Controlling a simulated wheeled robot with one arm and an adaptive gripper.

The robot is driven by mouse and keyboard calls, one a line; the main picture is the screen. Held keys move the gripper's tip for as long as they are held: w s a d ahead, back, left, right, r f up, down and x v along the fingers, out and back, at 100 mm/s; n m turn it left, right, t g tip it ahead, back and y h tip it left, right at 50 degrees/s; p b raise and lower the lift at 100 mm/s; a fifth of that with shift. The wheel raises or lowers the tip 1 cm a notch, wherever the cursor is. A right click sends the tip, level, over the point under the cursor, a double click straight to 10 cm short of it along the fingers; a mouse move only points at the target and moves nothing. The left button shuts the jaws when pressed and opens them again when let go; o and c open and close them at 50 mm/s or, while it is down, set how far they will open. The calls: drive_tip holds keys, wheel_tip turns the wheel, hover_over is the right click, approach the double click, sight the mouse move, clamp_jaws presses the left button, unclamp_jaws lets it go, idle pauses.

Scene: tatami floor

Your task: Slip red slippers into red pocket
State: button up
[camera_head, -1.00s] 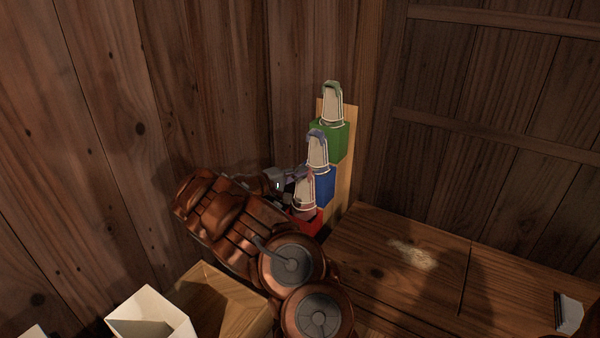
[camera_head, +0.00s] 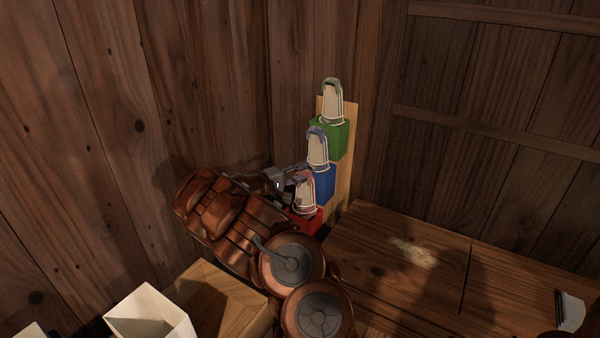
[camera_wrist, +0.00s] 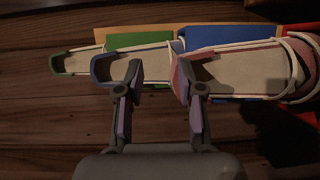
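The red slippers (camera_head: 305,192), beige with red trim, stand upright with their lower end in the red pocket (camera_head: 306,222), the lowest pocket on the board. In the wrist view the red slippers (camera_wrist: 240,72) lie to the right, their lower end at the red pocket (camera_wrist: 305,117). My gripper (camera_head: 299,169) is beside their upper end. In the wrist view my gripper (camera_wrist: 158,85) has its fingers apart with nothing clamped between them. One finger overlaps the red slippers' upper end and the other overlaps the blue slippers. Whether they touch is unclear.
Blue slippers (camera_head: 317,150) stand in the blue pocket (camera_head: 324,183), and green slippers (camera_head: 332,103) in the green pocket (camera_head: 335,138) above. The wooden board (camera_head: 350,155) leans near the wall corner. A white open box (camera_head: 150,312) is at lower left. The floor to the right is mostly clear.

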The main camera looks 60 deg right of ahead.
drive_tip(key=shift+a, duration=0.1)
drive_tip(key=v, duration=1.1)
drive_tip(key=shift+w+a, duration=0.2)
drive_tip(key=shift+a, duration=0.2)
drive_tip(key=shift+r, duration=0.1)
drive_tip(key=s+a+r+m+g+y+p, duration=0.1)
drive_tip(key=s+a+r+y+p, duration=0.15)
drive_tip(key=s+r+p, duration=0.4)
drive_tip(key=s+a+r+m+y+p, duration=0.1)
drive_tip(key=s+a+r+y+p, duration=0.2)
drive_tip(key=r, duration=0.7)
drive_tip(key=s+a+r+m+g+y+p, duration=0.1)
drive_tip(key=s+a+r+p, duration=0.45)
drive_tip(key=r, duration=0.25)
drive_tip(key=s+a+r+n+t+y+p, duration=0.2)
drive_tip(key=s+a+r+p, duration=0.3)
drive_tip(key=a, duration=0.5)
drive_tip(key=s+a+r+n+t+y+p, duration=0.2)
drive_tip(key=s+a+r+y+p, duration=0.2)
drive_tip(key=a+p, duration=0.5)
drive_tip(key=s+a+r+n+t+y+p, duration=0.2)
drive_tip(key=a+p, duration=0.5)
drive_tip(key=a, duration=0.5)
drive_tip(key=s+r+n+y, duration=0.1)
drive_tip(key=s+r+y, duration=0.1)
drive_tip(key=s+r, duration=0.1)
drive_tip(key=shift+s+a+r, duration=0.3)
drive_tip(key=shift+s+a, duration=0.1)
drive_tip(key=shift+d, duration=0.1)
